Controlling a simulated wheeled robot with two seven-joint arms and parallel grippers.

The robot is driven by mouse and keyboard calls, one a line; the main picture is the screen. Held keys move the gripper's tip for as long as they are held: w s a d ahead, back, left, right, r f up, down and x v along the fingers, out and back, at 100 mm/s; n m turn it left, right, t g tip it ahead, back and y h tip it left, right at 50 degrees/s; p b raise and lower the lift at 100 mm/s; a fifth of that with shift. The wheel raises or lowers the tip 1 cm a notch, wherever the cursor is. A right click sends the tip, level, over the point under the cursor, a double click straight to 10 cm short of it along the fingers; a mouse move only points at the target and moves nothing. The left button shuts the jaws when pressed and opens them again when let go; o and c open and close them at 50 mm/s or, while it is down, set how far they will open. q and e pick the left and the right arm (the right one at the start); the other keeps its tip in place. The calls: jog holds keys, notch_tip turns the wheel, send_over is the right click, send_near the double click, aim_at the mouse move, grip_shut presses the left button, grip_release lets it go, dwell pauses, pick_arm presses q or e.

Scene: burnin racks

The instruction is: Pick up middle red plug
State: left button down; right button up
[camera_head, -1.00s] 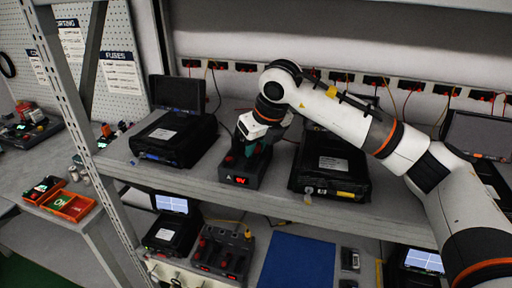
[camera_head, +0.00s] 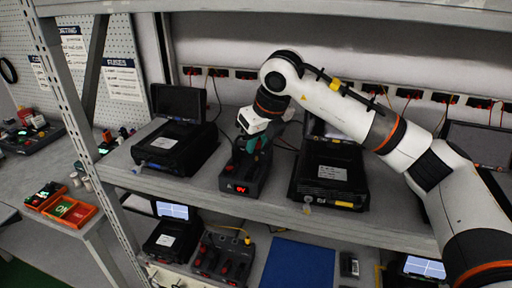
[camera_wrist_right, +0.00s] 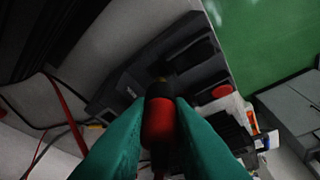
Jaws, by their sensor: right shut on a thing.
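My right gripper (camera_head: 260,152) is above the small dark box (camera_head: 238,187) with the red lit display, on the upper shelf. In the right wrist view its green fingers (camera_wrist_right: 160,135) are shut on a red plug (camera_wrist_right: 158,120) with a black collar. The plug's far end lies over the dark box (camera_wrist_right: 125,92); I cannot tell whether it is clear of its socket. Another red plug (camera_wrist_right: 222,90) shows to the right on the box. In the head view the fingers mostly hide the held plug. My left gripper is not in view.
Black open-lid cases (camera_head: 170,148) and (camera_head: 330,175) stand left and right of the box. A metal shelf post (camera_head: 75,120) rises at the left. Wall sockets with cables (camera_head: 380,85) run behind. The lower shelf holds a blue mat (camera_head: 300,263) and a device with red parts (camera_head: 222,258).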

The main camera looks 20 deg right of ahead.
jog(key=s+d+b, duration=0.2)
jog(key=s, duration=0.3)
jog(key=s+d+b, duration=0.2)
jog(key=s, duration=0.4)
jog(key=s+d+b, duration=0.2)
jog(key=s, duration=0.3)
jog(key=shift+s+f+b, duration=0.25)
jog(key=shift+s+b, duration=0.1)
jog(key=shift+s, duration=0.05)
jog(key=shift+w, duration=0.1)
